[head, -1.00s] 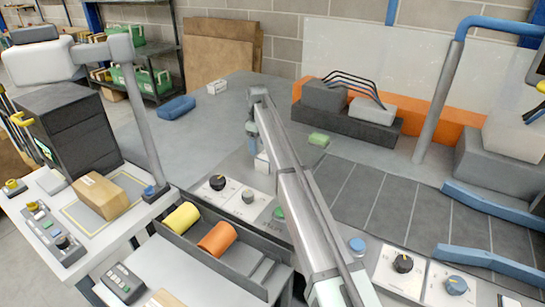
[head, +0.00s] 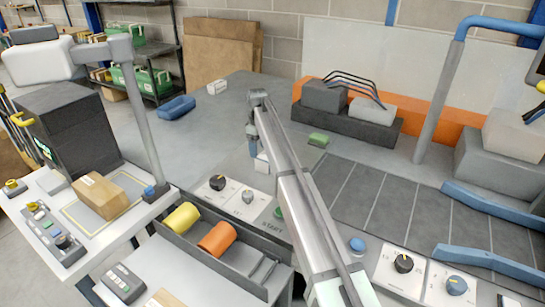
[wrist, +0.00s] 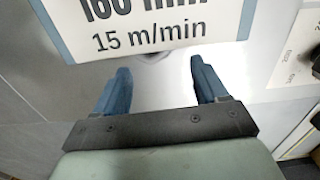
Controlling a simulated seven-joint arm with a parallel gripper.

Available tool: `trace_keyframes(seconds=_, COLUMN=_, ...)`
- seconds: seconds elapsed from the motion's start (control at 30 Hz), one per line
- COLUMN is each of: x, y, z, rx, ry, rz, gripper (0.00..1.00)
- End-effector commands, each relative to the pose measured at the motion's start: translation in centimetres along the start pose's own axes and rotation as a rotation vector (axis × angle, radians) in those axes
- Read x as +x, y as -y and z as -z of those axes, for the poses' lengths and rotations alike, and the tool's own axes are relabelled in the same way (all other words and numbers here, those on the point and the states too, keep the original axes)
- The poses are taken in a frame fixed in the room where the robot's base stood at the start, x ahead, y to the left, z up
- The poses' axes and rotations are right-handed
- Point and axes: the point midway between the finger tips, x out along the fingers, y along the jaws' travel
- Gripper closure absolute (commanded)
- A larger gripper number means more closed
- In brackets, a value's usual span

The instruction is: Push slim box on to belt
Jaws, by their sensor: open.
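A small flat green box (head: 318,139) lies on the grey table just beyond the upper left end of the dark segmented belt (head: 385,205). It is the closest match to a slim box, though I cannot be sure of that. My gripper (wrist: 160,67) shows two blue fingers spread apart with nothing between them in the wrist view. No box shows in the wrist view.
A black block with grey boxes (head: 347,122) stands behind the belt. Blue rails (head: 495,208) border its right side. Control panels with knobs (head: 403,263) line the near edge. A blue tray (head: 177,107) and white box (head: 217,87) lie farther left. The table between is clear.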

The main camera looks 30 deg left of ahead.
Motion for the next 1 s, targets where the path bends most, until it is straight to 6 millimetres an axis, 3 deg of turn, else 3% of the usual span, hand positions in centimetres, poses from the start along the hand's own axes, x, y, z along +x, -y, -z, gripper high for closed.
trace_keyframes(seconds=1.0, x=2.5, y=0.0, z=0.0, rx=0.0, ry=0.0, rz=0.0, gripper=0.28)
